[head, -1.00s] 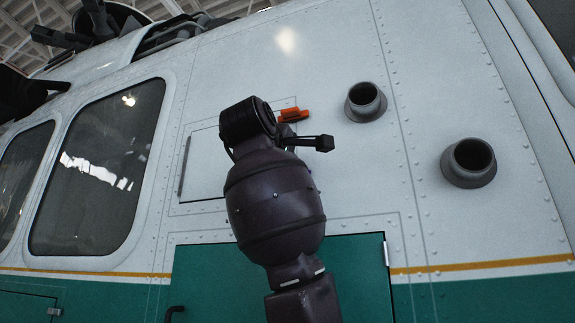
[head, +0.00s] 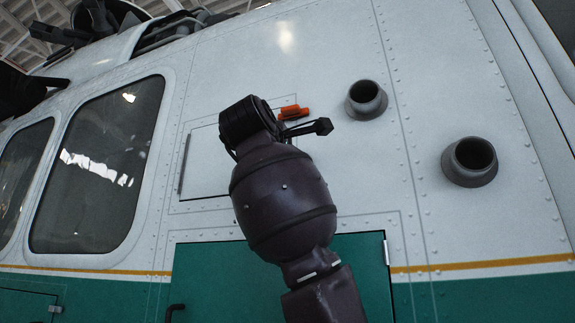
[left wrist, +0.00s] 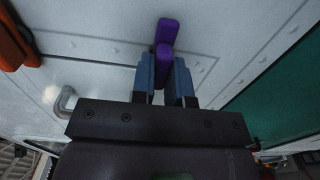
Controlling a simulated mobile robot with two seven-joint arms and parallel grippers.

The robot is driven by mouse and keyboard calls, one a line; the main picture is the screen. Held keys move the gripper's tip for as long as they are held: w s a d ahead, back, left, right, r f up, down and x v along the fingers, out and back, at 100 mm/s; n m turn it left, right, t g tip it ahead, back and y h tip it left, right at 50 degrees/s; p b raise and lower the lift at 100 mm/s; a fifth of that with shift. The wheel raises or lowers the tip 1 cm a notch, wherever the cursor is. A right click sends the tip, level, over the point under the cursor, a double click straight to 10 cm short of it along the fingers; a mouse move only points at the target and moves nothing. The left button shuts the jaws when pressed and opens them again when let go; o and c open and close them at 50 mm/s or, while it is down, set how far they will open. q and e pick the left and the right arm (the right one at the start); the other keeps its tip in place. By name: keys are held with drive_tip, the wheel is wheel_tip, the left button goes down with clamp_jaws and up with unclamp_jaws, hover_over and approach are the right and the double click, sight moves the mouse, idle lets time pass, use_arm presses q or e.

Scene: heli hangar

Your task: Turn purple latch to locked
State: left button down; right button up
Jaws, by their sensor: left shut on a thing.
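The purple latch (left wrist: 167,33) shows in the left wrist view, on the white fuselage panel. My left gripper (left wrist: 164,76) is shut on it, with one blue-grey finger on each side and the latch's far end sticking out beyond the fingertips. In the head view my left arm and wrist (head: 275,185) stand in front of the fuselage and hide the purple latch and the fingers. My right gripper is in neither view.
An orange latch (head: 293,113) sits just above my wrist; it also shows in the left wrist view (left wrist: 14,42). Two grey round ports (head: 366,100) (head: 469,162) stick out to the right.

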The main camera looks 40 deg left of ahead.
use_arm(q)
drive_tip(key=c, duration=1.2)
unclamp_jaws()
drive_tip(key=shift+o, duration=0.4)
drive_tip(key=b+v, duration=0.2)
drive_tip(key=v, duration=0.9)
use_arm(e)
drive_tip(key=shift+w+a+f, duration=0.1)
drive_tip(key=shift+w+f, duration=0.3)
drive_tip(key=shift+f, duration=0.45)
use_arm(q)
drive_tip(key=shift+a+f, duration=0.1)
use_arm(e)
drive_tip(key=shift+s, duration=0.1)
